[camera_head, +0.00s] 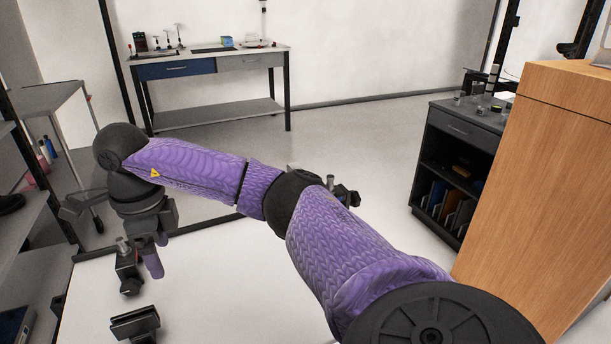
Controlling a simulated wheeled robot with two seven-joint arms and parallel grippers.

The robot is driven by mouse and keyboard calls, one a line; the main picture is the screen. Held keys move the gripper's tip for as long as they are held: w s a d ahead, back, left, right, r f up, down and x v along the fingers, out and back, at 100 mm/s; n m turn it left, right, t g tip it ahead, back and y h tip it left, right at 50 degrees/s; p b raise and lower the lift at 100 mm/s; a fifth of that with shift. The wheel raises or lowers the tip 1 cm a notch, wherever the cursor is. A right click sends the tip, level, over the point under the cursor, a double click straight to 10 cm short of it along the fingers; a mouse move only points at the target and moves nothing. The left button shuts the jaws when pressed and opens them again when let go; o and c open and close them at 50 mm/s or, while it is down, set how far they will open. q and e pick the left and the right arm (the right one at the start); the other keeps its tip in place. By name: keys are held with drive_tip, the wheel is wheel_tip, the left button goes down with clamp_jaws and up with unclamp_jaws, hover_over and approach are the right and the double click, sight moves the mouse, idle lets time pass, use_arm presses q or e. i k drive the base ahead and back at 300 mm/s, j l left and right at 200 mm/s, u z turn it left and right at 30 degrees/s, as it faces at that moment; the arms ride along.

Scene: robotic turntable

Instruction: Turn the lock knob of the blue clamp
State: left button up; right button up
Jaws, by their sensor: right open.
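My right arm reaches across the view from the lower right, and its wrist bends down at the left. My right gripper (157,253) points down over the white table (230,300), with its purple fingers apart. A dark clamp-like fixture (128,270) with a grey knob (123,245) on top stands just left of the fingers. I cannot tell whether the gripper touches it. I see no clearly blue clamp; the fixture looks black here. Another dark fixture (343,193) shows partly behind my arm. My left gripper is not in view.
A dark block (135,322) sits on the table's near left part. A workbench (205,65) stands at the back. A wooden cabinet (545,170) and a dark shelf unit (455,165) stand at the right. Grey shelving (25,235) stands at the left.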

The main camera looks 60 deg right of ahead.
sight(355, 200)
drive_tip(key=z, duration=2.2)
